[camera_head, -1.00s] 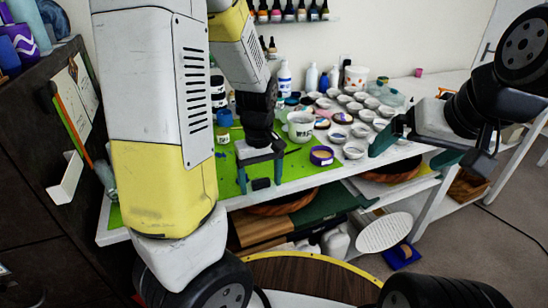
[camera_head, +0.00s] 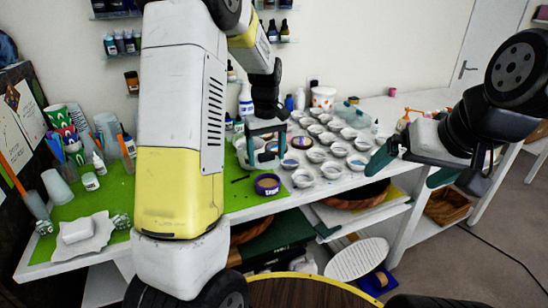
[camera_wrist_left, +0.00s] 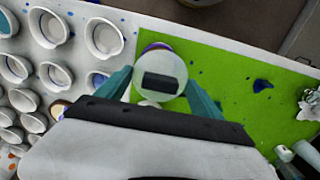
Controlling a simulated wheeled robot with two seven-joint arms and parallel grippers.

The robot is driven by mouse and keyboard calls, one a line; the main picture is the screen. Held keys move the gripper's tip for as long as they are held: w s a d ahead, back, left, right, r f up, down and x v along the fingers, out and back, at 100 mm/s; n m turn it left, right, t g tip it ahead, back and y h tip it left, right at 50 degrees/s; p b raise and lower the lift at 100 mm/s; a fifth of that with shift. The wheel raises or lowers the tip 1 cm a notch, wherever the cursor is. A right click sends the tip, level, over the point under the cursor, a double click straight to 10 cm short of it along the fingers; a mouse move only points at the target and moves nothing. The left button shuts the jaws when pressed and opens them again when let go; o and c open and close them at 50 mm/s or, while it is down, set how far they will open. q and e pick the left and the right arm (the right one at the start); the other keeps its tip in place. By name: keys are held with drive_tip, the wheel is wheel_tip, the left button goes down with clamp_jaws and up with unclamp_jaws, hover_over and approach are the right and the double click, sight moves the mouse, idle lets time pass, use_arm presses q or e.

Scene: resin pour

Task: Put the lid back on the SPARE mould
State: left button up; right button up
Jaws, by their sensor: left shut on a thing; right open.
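My left gripper (camera_head: 267,150) is shut on a pale, see-through disc with a black block on it, which looks like the lid (camera_wrist_left: 172,68); it is held above the worktop. A round purple mould (camera_head: 267,184) with tan contents and no lid stands on the green mat's front edge, lower right of the gripper in the head view. Its label is too small to read. In the left wrist view a purple rim (camera_wrist_left: 154,46) shows partly behind the disc. My right gripper (camera_head: 412,170) is open and empty, at the table's right front.
A white cup (camera_head: 243,152) stands partly hidden behind my left gripper. Several small white cups (camera_head: 330,138) crowd the table right of the mat. The green mat (camera_head: 236,196) has cups and bottles at its left. Bottles stand along the wall.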

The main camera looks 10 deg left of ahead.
use_arm(q)
drive_tip(key=shift+w+d+f, duration=0.15)
drive_tip(key=shift+w+f, duration=0.05)
drive_tip(key=shift+f, duration=2.95)
drive_tip(key=shift+f, duration=0.15)
drive_tip(key=o, duration=1.4)
drive_tip(key=shift+c, duration=0.2)
drive_tip(key=shift+r, duration=3.5)
drive_tip(key=shift+c, duration=0.2)
